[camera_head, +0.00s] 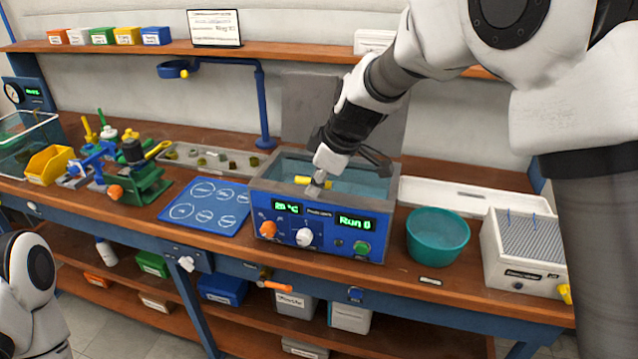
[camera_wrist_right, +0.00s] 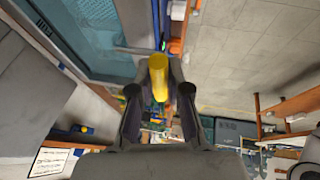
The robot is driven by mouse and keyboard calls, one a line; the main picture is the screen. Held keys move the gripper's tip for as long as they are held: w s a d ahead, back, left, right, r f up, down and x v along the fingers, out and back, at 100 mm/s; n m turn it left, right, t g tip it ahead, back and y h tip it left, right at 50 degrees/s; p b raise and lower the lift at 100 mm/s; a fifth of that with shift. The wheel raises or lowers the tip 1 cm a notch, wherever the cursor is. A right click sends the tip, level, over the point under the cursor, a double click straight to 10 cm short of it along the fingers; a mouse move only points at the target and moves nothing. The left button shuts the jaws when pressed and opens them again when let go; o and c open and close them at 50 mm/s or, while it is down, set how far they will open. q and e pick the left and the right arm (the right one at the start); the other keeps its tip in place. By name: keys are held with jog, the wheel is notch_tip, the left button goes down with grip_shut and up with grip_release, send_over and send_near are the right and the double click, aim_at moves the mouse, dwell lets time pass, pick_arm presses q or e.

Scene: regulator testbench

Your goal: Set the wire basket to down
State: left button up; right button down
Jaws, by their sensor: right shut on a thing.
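A blue-fronted bath (camera_head: 318,225) with green displays stands on the bench, its tank filled with blue water (camera_head: 360,183). A yellow handle (camera_head: 310,182) shows over the tank's front left part. It looks like the wire basket's handle, but I cannot make out the basket's mesh or its height. My right gripper (camera_head: 322,180) reaches down from the upper right and is shut on this handle. In the right wrist view the yellow handle (camera_wrist_right: 158,75) lies between the fingers of my right gripper (camera_wrist_right: 159,92), beside the blue tank (camera_wrist_right: 95,35). My left gripper is out of view.
A teal bowl (camera_head: 437,237) and a white box with pins (camera_head: 525,250) stand right of the bath. A blue mat (camera_head: 205,205) and a grey tray (camera_head: 210,158) lie left of it. A blue stand (camera_head: 262,105) rises behind; a grey lid (camera_head: 310,105) stands upright at the tank's back.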

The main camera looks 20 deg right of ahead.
jog(key=shift+s+f, duration=0.1)
jog(key=shift+f, duration=0.15)
jog(key=c, duration=1.4)
grip_release()
jog(key=shift+f, duration=0.1)
jog(key=shift+o, duration=1.4)
jog(key=shift+a+f, duration=0.1)
jog(key=shift+a, duration=0.1)
jog(key=shift+w+a, duration=0.15)
jog(key=shift+w, duration=0.3)
jog(key=v, duration=1.2)
jog(key=shift+f, duration=0.1)
